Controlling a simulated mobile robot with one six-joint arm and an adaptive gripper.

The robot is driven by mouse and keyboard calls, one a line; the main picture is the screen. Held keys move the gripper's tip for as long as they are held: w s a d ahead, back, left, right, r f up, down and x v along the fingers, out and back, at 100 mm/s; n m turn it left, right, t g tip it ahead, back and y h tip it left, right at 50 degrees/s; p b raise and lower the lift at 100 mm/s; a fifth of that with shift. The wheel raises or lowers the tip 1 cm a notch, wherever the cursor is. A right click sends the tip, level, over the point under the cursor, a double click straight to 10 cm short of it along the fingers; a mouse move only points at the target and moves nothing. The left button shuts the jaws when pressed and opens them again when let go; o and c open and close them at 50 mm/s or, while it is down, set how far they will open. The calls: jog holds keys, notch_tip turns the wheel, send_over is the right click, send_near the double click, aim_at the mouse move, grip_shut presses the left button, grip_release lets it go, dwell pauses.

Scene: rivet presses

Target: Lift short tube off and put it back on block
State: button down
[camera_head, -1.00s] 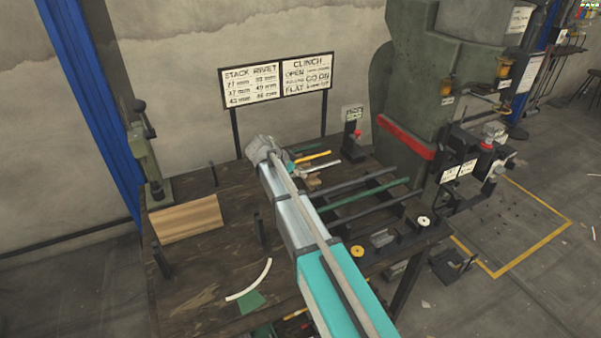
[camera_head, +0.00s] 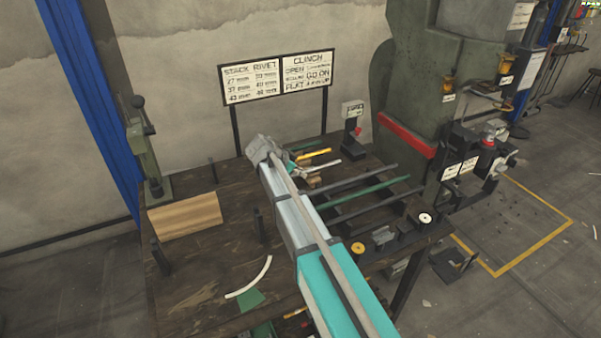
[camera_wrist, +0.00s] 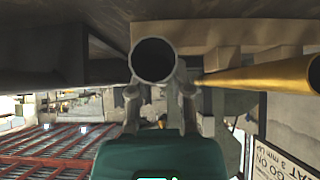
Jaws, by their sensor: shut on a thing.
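In the wrist view, a short grey metal tube (camera_wrist: 155,62) shows its round open end towards the camera. My gripper (camera_wrist: 158,94) is shut on it, with one finger at each side. A pale wooden block (camera_wrist: 225,36) lies right behind the tube in that view; I cannot tell whether they touch. In the head view my gripper (camera_head: 297,167) is at the back of the bench, beside the wooden block (camera_head: 314,181). The short tube cannot be made out there, as my arm and gripper cover that spot.
A yellow tube (camera_head: 314,153) lies close beside the gripper; it also shows in the wrist view (camera_wrist: 262,77). A white tube (camera_head: 325,167) lies near it. Dark and green bars (camera_head: 368,195) lie to the right. A wooden board (camera_head: 185,216) stands left. The bench's left middle is mostly clear.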

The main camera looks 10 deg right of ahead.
jog(key=shift+f+b, duration=0.4)
jog(key=shift+f, duration=0.1)
jog(key=shift+c, duration=2.4)
grip_release()
jog(key=shift+r, duration=0.1)
